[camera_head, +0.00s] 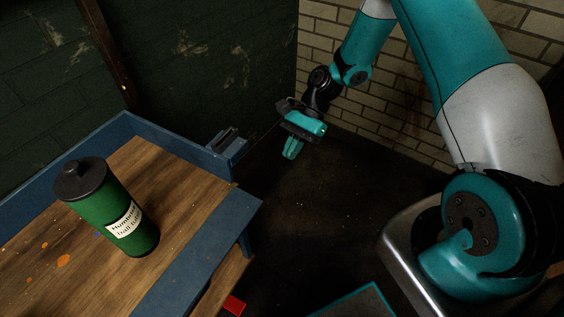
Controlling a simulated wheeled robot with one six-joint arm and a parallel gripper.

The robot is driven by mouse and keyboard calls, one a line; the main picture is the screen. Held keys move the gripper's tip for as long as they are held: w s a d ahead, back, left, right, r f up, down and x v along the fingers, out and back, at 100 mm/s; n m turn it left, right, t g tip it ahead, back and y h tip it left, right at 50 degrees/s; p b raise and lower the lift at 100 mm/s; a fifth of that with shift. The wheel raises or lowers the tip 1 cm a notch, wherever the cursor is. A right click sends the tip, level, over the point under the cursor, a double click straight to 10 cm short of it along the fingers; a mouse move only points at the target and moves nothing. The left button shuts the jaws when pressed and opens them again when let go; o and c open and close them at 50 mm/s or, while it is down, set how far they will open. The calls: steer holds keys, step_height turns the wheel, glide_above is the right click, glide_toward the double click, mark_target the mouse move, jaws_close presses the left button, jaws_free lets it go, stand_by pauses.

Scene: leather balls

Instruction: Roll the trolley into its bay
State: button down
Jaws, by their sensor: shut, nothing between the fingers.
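My gripper (292,152) hangs in mid-air over the dark floor, right of the blue-framed wooden bench (215,247). Its teal fingers are shut with nothing between them, pointing down. The bench has raised blue edges and a lower wooden shelf; I cannot tell whether it is the trolley, as no wheels show. A blue bracket with a dark top (228,142) sticks out at its far right corner, left of my gripper and apart from it. No marked bay can be made out.
A green canister (118,215) with a black lid and a white label stands on the bench top. A dark green wall (200,60) and a pale brick wall (400,105) meet behind. Floor (310,220) between bench and my base is clear.

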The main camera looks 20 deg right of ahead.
steer(key=s+a+f, duration=0.4)
steer(key=a+f, duration=0.1)
steer(key=a, duration=0.4)
steer(key=shift+s+f, duration=0.2)
steer(key=shift+f, duration=0.2)
